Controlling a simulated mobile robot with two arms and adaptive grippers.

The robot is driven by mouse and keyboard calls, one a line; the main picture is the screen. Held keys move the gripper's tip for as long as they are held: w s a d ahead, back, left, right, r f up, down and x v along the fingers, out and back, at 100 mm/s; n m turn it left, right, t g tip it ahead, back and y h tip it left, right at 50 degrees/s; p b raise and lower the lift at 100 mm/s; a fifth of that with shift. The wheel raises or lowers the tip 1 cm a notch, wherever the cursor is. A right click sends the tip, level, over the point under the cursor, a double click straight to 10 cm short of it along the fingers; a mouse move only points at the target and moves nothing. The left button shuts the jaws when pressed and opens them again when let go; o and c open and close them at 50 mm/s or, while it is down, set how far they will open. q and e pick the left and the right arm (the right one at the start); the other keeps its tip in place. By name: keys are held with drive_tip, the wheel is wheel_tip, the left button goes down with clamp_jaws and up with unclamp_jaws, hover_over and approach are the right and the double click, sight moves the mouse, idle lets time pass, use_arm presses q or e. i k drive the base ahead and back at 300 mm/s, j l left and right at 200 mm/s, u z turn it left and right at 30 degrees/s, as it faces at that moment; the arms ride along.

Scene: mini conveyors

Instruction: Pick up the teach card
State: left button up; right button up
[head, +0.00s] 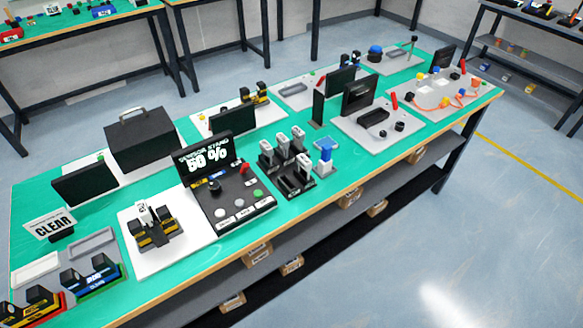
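I cannot make out any card that reads as the teach card. A white card lettered "CLEAR" (50,224) stands tilted in a dark holder at the left end of the green-topped bench (95,268). A small white piece with dark marks (143,213) stands upright among black and yellow parts on a white plate (178,250); its lettering is too small to read. A black sensor stand (236,203) with a display reading "60 %" is right of that plate. Neither of my grippers shows in the head view.
A black case with a handle (141,140) stands at the back left. Black holders with grey-topped units (292,180) and a blue part (325,156) are mid-bench. Boxes (257,254) sit on the shelf below. The floor at right is clear, with a yellow line (520,156).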

sight(142, 208)
drive_tip(key=u, duration=1.15)
